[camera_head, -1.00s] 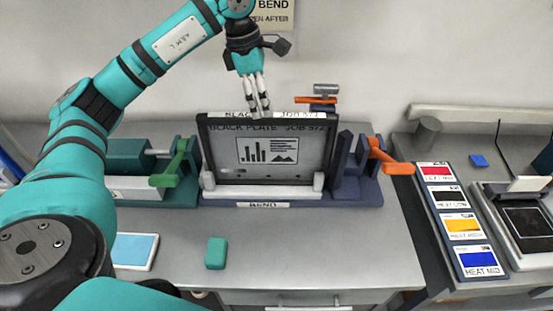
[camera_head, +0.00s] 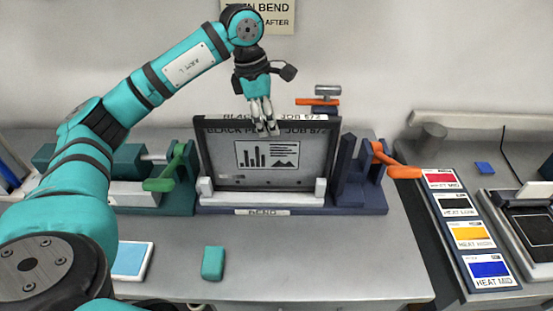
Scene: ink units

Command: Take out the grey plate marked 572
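The grey plate (camera_head: 225,165) stands nearly upright in the bend fixture (camera_head: 205,199). It has a dark rim, a printed chart picture and the text "BLACK PLATE JOB 572". My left gripper (camera_head: 268,130) points down at the plate's top edge, near its middle. Its light fingertips overlap the top of the plate and hide part of the text. I cannot tell whether the fingers are closed on the edge or only beside it. My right gripper is not in view.
A green lever (camera_head: 165,178) is at the fixture's left and an orange lever (camera_head: 395,165) at its right. A teal block (camera_head: 213,263) and a light blue pad (camera_head: 130,260) lie in front. Coloured heat cards (camera_head: 470,235) line the right bench.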

